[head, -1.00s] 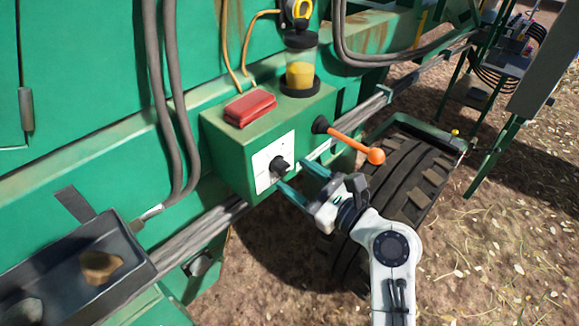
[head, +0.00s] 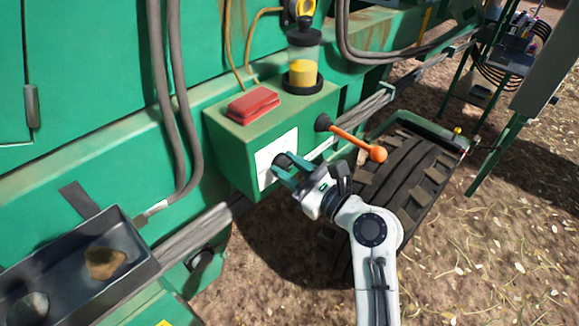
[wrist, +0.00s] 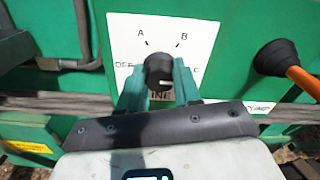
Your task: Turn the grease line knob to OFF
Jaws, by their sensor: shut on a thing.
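The grease line knob (wrist: 159,70) is a black round knob on a white label plate (wrist: 200,30) on a green box (head: 230,150). In the wrist view the plate reads OFF at the left, A at upper left, B at upper right and C at the right. My gripper (wrist: 159,84) has its two green fingers on either side of the knob, shut on it. In the head view my gripper (head: 284,166) reaches the front of the box and partly hides the knob (head: 283,159). I cannot tell clearly which mark the knob points to.
An orange-ended lever (head: 355,142) sticks out to the right of the plate. A red box (head: 253,104) and a clear grease jar (head: 303,68) stand on top. A dark tray (head: 75,265) with stones is at lower left. A tire (head: 405,178) lies behind my arm.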

